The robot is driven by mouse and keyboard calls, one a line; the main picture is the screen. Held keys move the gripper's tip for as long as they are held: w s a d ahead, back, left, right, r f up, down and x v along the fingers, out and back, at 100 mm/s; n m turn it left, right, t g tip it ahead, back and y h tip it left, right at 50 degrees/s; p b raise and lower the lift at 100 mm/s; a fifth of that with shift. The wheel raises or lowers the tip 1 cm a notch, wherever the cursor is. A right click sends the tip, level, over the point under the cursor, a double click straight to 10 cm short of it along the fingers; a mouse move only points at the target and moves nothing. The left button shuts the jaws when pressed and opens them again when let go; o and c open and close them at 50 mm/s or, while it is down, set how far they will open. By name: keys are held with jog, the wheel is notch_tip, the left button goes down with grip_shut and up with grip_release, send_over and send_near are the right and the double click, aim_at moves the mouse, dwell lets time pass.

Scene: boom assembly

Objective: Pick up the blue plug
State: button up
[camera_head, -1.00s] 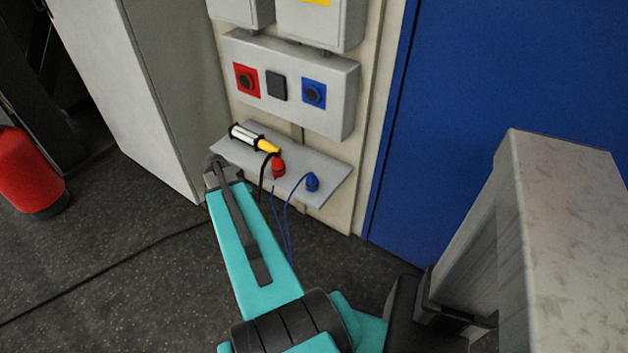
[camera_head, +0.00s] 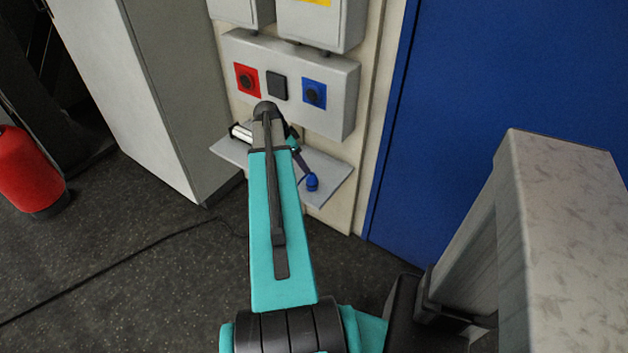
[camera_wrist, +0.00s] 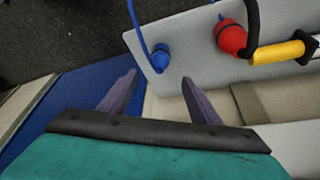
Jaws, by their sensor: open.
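The blue plug (camera_head: 312,182) stands on the right part of the small grey shelf (camera_head: 330,193), with a blue cable on it. It also shows in the wrist view (camera_wrist: 160,58), near the shelf's edge. My gripper (camera_wrist: 158,80) is open and empty, its two purple-grey fingers pointing toward the plug, which lies just beyond and between the fingertips in that picture. In the head view my gripper (camera_head: 306,170) is close to the plug and partly hidden by my arm. I cannot tell the exact gap between fingers and plug.
In the wrist view a red plug (camera_wrist: 231,38) with a black cable and a yellow-ended tool (camera_wrist: 280,52) lie on the shelf beside the blue plug. A grey panel (camera_head: 335,115) with red and blue sockets hangs above the shelf. A blue door (camera_head: 500,90) is to the right.

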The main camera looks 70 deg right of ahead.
aim_at(313, 180)
jog(key=shift+f, duration=0.1)
jog(key=shift+p+x, duration=0.35)
jog(key=shift+x, duration=3.9)
jog(key=shift+d, duration=0.1)
jog(key=shift+p+x, duration=0.55)
jog(key=shift+x, duration=2)
jog(key=shift+s, duration=0.15)
jog(key=c, duration=1.4)
